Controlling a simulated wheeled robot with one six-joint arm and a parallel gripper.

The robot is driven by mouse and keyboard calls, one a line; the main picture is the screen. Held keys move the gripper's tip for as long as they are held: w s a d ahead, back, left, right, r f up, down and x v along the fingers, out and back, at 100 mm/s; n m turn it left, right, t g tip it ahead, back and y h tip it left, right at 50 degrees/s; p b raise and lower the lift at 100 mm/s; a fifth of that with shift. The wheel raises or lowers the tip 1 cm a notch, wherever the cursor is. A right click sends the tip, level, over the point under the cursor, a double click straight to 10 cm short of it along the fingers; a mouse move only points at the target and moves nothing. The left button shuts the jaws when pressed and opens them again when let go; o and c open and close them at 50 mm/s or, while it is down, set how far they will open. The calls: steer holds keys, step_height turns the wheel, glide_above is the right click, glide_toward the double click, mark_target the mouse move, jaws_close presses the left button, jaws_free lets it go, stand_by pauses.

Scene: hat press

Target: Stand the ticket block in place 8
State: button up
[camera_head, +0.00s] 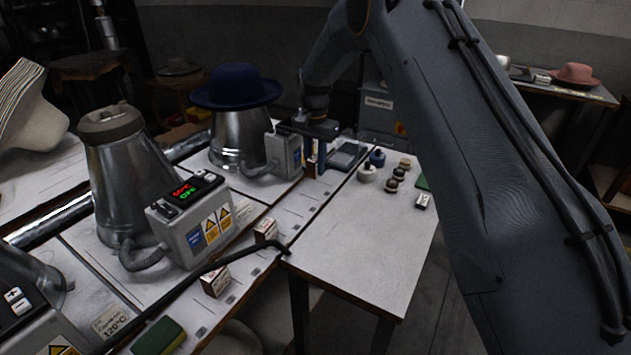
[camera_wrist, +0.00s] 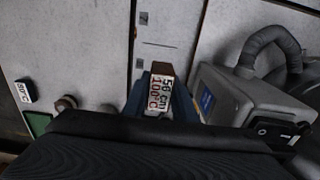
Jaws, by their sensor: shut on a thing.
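My gripper (camera_head: 312,160) is at the far bench by the control box of the press with the blue hat. In the wrist view its two blue fingers (camera_wrist: 160,104) are shut on a ticket block (camera_wrist: 161,92). The block is brown, with a white face reading "56 cm 100°C". Its lower end is hidden, so I cannot tell whether it touches the bench. Small grey marks (camera_wrist: 143,18) run along the bench strip ahead of the block. No number for place 8 is readable.
The grey control box (camera_wrist: 245,98) with its hose stands close to the right of my gripper in the wrist view. Two other ticket blocks (camera_head: 266,230) (camera_head: 216,281) stand along the nearer strip.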

mark_target(315, 189)
steer(key=shift+f+p, duration=0.7)
steer(key=shift+f, duration=2.2)
steer(key=shift+f, duration=0.2)
steer(key=o, duration=1)
steer(key=shift+o, duration=0.2)
steer(key=shift+r, duration=0.1)
